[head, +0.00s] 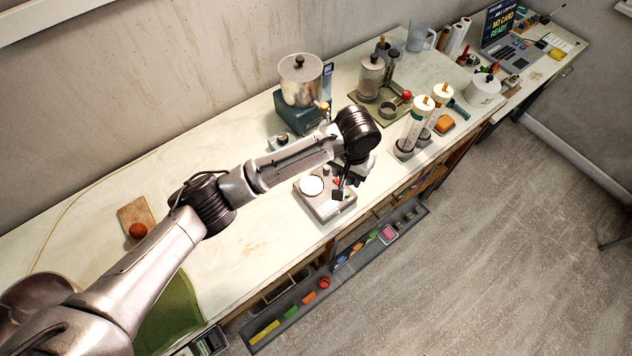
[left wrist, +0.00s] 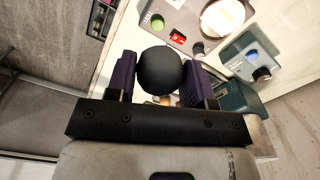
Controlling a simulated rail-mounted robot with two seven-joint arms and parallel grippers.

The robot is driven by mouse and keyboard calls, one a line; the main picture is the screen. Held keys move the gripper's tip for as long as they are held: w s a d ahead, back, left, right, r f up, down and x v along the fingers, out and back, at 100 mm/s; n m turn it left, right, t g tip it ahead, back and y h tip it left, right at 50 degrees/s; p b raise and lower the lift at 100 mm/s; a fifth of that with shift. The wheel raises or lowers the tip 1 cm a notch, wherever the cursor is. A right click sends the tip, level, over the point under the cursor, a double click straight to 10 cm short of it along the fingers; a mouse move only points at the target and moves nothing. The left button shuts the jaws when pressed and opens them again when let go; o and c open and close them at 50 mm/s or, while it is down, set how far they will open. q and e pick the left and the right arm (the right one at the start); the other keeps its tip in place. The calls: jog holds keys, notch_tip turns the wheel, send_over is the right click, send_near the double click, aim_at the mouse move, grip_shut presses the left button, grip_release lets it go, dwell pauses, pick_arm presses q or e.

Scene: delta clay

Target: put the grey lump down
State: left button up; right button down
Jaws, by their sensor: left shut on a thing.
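The grey lump (left wrist: 159,70) is a dark, rounded ball. In the left wrist view it sits between the two purple fingers of my left gripper (head: 340,190), which is shut on it. In the head view my left gripper hangs over the right side of a small grey device (head: 325,208) with a round white plate (head: 312,186). The lump cannot be made out clearly there. In the left wrist view the device (left wrist: 200,47) lies beyond the lump, with a red switch and a green button. My right gripper is not in view.
A teal machine with a metal pot (head: 301,82) stands behind my arm. Two white cylinders (head: 414,125) stand to the right. The bench top (head: 250,235) left of the device is clear.

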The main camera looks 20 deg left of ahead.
pick_arm(q)
send_over(312, 185)
notch_tip(312, 185, down, 6)
jog(key=shift+a+f, duration=0.1)
jog(key=shift+f, duration=1.9)
jog(key=shift+f, duration=0.15)
jog(key=o, duration=0.9)
jog(key=shift+o, duration=0.2)
notch_tip(312, 185, up, 12)
jog(key=shift+p, duration=0.35)
